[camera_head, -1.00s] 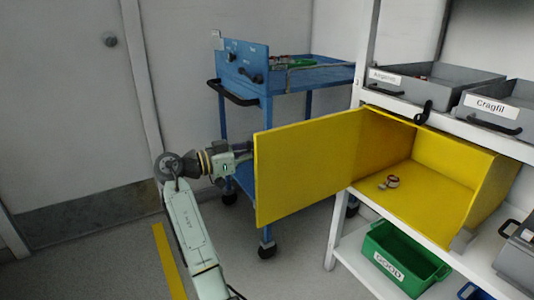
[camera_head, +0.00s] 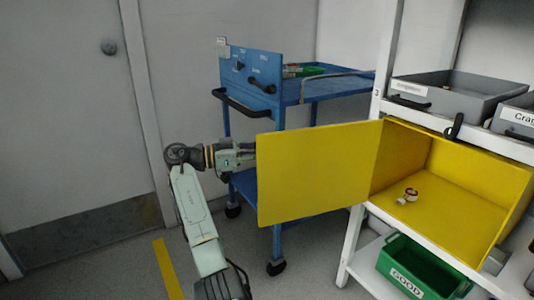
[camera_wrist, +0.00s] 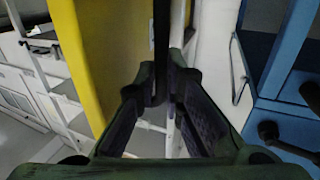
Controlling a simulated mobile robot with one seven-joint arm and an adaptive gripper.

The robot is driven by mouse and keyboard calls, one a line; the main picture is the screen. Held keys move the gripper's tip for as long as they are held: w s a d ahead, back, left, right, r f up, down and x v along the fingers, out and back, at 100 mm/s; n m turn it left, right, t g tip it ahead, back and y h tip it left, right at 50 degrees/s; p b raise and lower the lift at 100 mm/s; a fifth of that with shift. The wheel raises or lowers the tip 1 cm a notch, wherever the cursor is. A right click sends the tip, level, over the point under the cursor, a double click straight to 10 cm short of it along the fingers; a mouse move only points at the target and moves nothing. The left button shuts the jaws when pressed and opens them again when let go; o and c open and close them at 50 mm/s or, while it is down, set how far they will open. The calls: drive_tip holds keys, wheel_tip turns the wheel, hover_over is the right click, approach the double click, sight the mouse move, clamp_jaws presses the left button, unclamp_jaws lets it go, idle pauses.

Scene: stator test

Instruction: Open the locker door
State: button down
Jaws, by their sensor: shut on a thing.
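The yellow locker (camera_head: 455,185) sits on the white shelf, and its inside is in plain view. Its yellow door (camera_head: 315,175) stands wide open, swung out to the left. My gripper (camera_wrist: 166,85) is at the door's far side, near its free edge; in the head view the door hides the fingertips. In the wrist view the fingers are closed around a dark upright bar (camera_wrist: 161,40), which looks like the door handle. The yellow door panel (camera_wrist: 100,60) is just left of the fingers.
A blue trolley (camera_head: 250,65) stands close behind the door. A small ring-shaped part (camera_head: 410,194) lies inside the locker. Grey bins (camera_head: 455,95) are above it and a green bin (camera_head: 425,268) below. Floor in front of the door is clear.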

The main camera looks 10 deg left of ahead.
drive_tip(key=shift+w+d, duration=0.1)
drive_tip(key=shift+d, duration=0.15)
drive_tip(key=c, duration=1.9)
unclamp_jaws()
drive_tip(key=shift+d, duration=0.1)
drive_tip(key=shift+c, duration=0.2)
drive_tip(key=shift+o, duration=1.3)
drive_tip(key=shift+a, duration=0.25)
drive_tip(key=v, duration=1.2)
